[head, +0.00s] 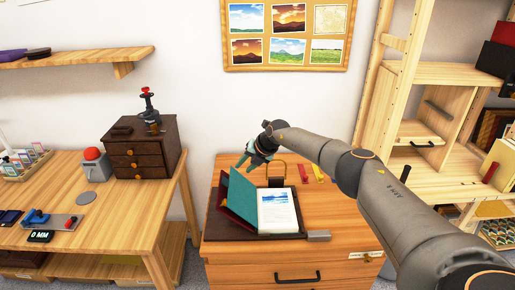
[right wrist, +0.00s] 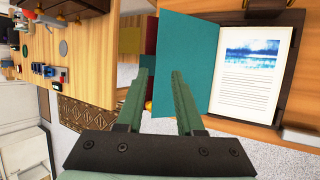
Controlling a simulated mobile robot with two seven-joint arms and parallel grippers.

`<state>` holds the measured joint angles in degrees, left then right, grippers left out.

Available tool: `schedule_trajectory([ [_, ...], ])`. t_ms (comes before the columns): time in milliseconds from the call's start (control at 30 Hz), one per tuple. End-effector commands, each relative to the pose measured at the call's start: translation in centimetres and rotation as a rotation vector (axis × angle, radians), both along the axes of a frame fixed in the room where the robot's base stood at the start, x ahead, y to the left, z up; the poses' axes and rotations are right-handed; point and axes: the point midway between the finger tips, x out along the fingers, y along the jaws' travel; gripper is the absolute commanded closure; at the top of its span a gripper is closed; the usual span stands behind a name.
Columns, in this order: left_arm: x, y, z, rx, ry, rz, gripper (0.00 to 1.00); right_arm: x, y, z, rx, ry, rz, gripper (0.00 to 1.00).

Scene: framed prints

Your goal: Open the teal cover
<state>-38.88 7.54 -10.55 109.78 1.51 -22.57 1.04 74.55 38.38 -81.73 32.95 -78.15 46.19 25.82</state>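The teal cover (head: 240,193) stands tilted up at the left of a printed page (head: 278,210) with a blue picture, on a dark tray-like base (head: 262,237) on the wooden cabinet. In the right wrist view the teal cover (right wrist: 188,42) lies beyond the fingertips, left of the page (right wrist: 256,60). My right gripper (head: 246,162) is above the upper edge of the cover. Its fingers (right wrist: 160,72) are apart, with the cover's left edge showing in the gap; I cannot tell whether they touch it. My left gripper is out of view.
Red and yellow items (head: 304,173) lie at the back right of the cabinet top (head: 340,215). A small grey block (head: 319,236) sits at the base's front right corner. A wooden shelf unit (head: 440,130) stands at the right, and a desk with a dark drawer box (head: 140,150) at the left.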

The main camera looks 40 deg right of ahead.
Motion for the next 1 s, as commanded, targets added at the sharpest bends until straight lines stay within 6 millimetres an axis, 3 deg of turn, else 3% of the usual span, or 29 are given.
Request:
schedule_trajectory([
  [700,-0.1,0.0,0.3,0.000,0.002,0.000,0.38,-4.8,-1.3,6.8,0.001,-0.002,0.000,0.64],
  [1000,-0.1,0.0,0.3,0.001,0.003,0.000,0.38,-5.3,-1.4,7.4,0.001,-0.001,0.000,0.64],
])
